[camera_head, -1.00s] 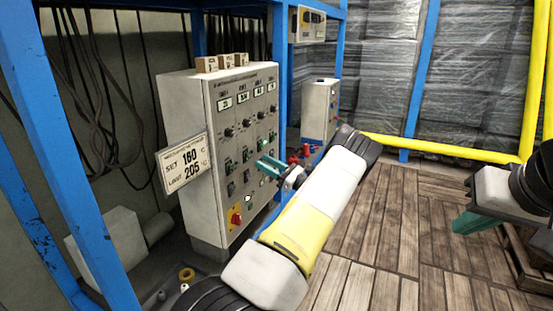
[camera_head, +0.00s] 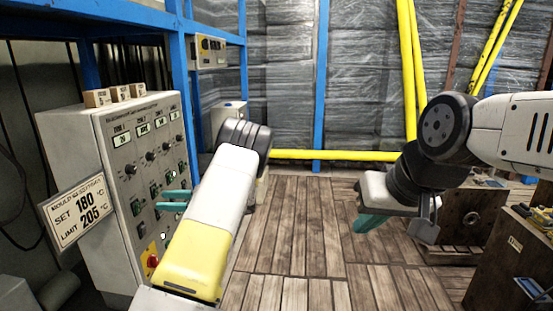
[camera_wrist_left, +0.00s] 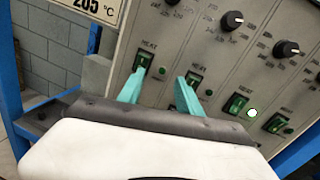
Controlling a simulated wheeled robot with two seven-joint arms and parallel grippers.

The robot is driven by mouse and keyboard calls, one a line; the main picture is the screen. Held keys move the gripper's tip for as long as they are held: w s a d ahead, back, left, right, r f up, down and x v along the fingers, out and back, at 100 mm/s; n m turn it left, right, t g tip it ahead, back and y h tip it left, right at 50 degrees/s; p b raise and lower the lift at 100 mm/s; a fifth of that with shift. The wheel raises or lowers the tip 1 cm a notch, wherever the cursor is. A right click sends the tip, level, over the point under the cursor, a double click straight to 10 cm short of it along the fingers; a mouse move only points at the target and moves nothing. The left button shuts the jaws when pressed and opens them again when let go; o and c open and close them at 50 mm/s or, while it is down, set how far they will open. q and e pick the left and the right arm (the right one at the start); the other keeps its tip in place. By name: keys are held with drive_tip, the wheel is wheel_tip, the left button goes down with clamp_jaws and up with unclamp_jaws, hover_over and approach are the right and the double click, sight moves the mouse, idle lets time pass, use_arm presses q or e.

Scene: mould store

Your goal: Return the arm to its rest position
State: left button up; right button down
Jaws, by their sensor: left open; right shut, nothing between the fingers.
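My left gripper (camera_head: 176,199) is open and empty in front of the lower part of a grey control cabinet (camera_head: 70,140). In the left wrist view its two teal fingers (camera_wrist_left: 160,80) stand apart before the heater switches (camera_wrist_left: 236,104); I cannot tell whether they touch the panel. My left forearm, white and yellow, reaches forward in the head view and hides part of the cabinet's right side. My right gripper (camera_head: 370,221) is shut and empty, held over the wooden floor at the right.
A sign (camera_head: 76,212) reading SET 180, LIMIT 205 sits at the cabinet's left. A red knob (camera_head: 152,261) is low on the panel. A blue frame post (camera_head: 181,90) stands behind. Wooden crates (camera_head: 470,215) stand at the right. The floor (camera_head: 300,230) between is clear.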

use_arm(q)
drive_tip(key=s+d+r+n+h, duration=0.2)
drive_tip(key=s+n+h, duration=0.1)
drive_tip(key=s+h, duration=0.25)
drive_tip(key=s+d+r+n+h, duration=0.1)
drive_tip(key=s+r+n+h, duration=0.1)
drive_tip(key=s+n+h, duration=0.35)
drive_tip(key=s+d+r+n+t+h, duration=0.3)
drive_tip(key=s+d+r+t+h, duration=0.1)
drive_tip(key=s+d, duration=0.5)
drive_tip(key=s+d+r+n+t+h, duration=0.3)
drive_tip(key=s+d+r+t+h, duration=0.1)
drive_tip(key=s+d, duration=0.5)
wheel_tip(320, 180, up, 2)
drive_tip(key=shift+s+d+r+h, duration=0.25)
drive_tip(key=shift+s+d+h, duration=0.15)
drive_tip(key=shift+d+h, duration=0.45)
